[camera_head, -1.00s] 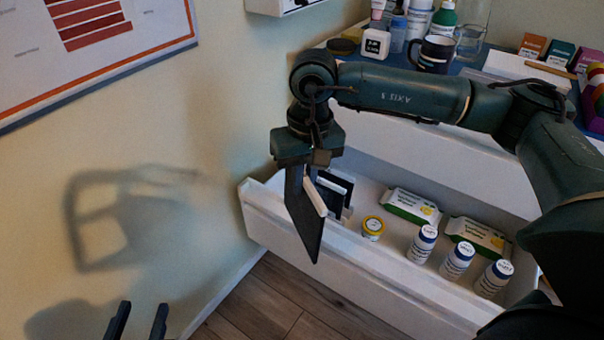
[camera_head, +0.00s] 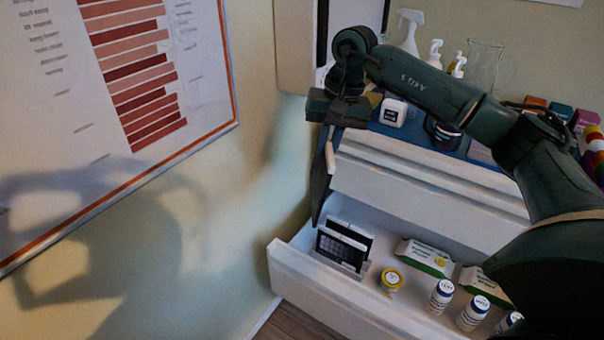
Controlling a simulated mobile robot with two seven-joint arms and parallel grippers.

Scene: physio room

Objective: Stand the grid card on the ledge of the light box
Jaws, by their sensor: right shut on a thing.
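My right gripper (camera_head: 329,138) is shut on a thin dark card (camera_head: 320,185) with a pale strip near its top. The card hangs nearly upright and almost edge-on, above the back left of the open drawer. Its face is turned away, so I cannot see whether it carries the grid. Another dark card with a pale, lined face (camera_head: 341,246) stands in a white rack in the drawer, apart from my gripper. A pale box with a dark front edge (camera_head: 294,48), possibly the light box, is on the wall at top centre; its front and ledge are hidden. My left gripper is out of view.
The open white drawer (camera_head: 295,280) also holds a yellow-lidded jar (camera_head: 391,281), wipes packs (camera_head: 426,257) and several blue-capped bottles. Bottles, a mug (camera_head: 442,133) and a glass jug (camera_head: 484,65) crowd the cabinet top. A wall chart (camera_head: 130,80) is at left.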

